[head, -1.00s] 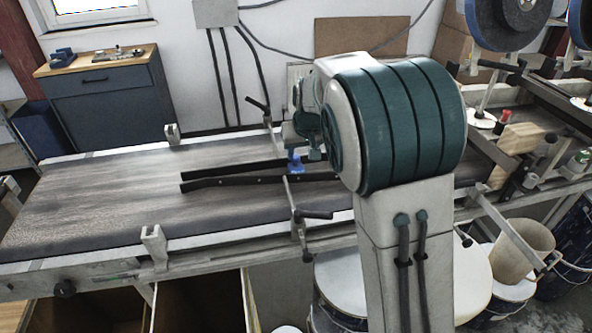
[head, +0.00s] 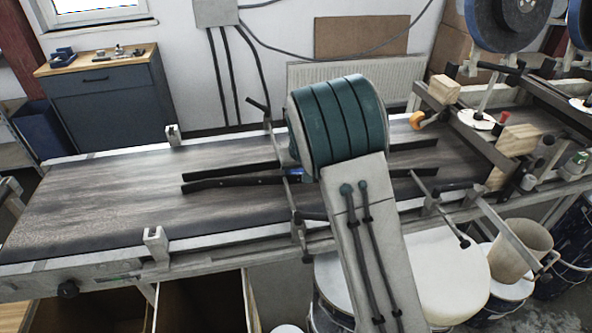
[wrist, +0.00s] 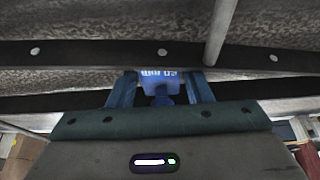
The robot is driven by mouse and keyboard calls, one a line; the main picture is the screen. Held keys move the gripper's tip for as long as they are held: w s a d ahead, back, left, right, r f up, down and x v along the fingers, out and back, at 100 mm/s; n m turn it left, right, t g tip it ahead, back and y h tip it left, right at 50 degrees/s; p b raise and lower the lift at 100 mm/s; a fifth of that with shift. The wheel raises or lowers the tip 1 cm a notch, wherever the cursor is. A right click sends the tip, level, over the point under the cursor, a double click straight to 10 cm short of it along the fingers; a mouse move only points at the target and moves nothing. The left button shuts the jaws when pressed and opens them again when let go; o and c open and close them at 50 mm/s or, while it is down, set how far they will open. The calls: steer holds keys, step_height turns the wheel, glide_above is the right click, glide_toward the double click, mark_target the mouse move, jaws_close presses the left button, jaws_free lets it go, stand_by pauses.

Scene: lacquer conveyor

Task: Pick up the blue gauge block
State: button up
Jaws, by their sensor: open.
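The blue gauge block (wrist: 160,84) shows in the wrist view with pale markings on its face. It is between the two blue fingers of my gripper (wrist: 162,90), which is open, with a small gap visible on the right side of the block. Whether the fingers touch it I cannot tell. In the head view a small bit of blue, likely the block (head: 294,175), shows by the front guide rail at the edge of my arm. My arm hides the gripper and most of that spot there.
The dark conveyor belt (head: 100,205) is clear at left. Two black guide rails (head: 225,183) run along it around the block, with metal brackets and rods at the belt edges. At right stand a wooden block (head: 445,90), an orange-ended part (head: 418,120) and grinding wheels (head: 508,20).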

steer(key=c, duration=0.7)
steer(key=shift+c, duration=0.6)
steer(key=shift+r, duration=0.1)
